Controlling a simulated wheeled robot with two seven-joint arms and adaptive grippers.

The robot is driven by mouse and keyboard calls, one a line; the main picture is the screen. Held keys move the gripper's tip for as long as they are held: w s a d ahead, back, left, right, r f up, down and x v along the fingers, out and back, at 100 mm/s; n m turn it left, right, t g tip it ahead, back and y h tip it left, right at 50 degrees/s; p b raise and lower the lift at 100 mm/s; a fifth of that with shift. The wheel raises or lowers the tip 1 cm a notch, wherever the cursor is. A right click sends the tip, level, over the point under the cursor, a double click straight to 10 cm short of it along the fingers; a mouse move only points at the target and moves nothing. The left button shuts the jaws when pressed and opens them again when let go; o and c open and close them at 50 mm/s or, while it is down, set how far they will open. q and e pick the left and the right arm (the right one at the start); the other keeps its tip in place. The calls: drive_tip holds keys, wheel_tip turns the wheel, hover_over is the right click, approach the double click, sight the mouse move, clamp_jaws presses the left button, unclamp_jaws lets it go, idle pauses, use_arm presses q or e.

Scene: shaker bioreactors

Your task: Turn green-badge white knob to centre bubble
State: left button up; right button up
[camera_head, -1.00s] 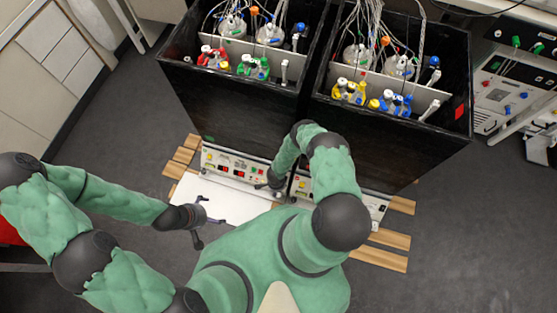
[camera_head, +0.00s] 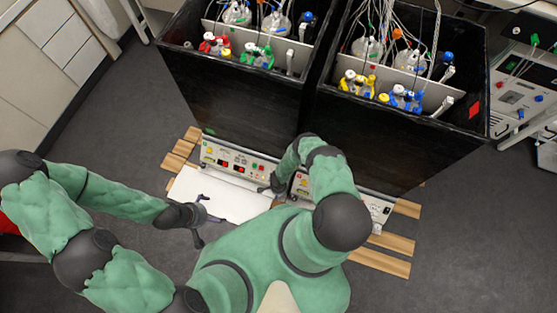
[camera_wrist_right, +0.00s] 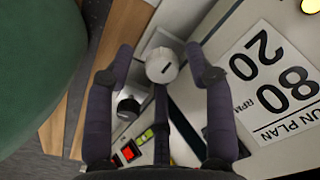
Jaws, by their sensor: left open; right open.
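In the right wrist view a white knob (camera_wrist_right: 162,66) with a dark line on its face stands between the fingers of my right gripper (camera_wrist_right: 161,68). The fingers are open on either side, with small gaps. A yellow-green level vial (camera_wrist_right: 146,137) lies below it; I cannot tell where its bubble is. No green badge can be made out by this knob. In the head view my right gripper (camera_head: 273,188) is by the panels at the foot of the black boxes, partly hidden by my arm. My left gripper (camera_head: 203,214) is open and empty over a white board (camera_head: 232,198).
A silver-and-black knob (camera_wrist_right: 128,107), a red-lit switch (camera_wrist_right: 128,153) and a "RUN PLAN" card (camera_wrist_right: 283,83) are close by my right fingers. Two black boxes (camera_head: 235,100) hold bottles and tubing. Wooden slats (camera_head: 385,262) lie at the base. Grey floor at right is clear.

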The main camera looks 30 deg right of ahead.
drive_tip(key=shift+c, duration=0.3)
clamp_jaws()
drive_tip(key=shift+m, duration=0.8)
drive_tip(key=shift+f, duration=0.1)
drive_tip(key=shift+o, duration=0.3)
unclamp_jaws()
drive_tip(key=shift+w+r, duration=0.1)
drive_tip(key=shift+r, duration=3.65)
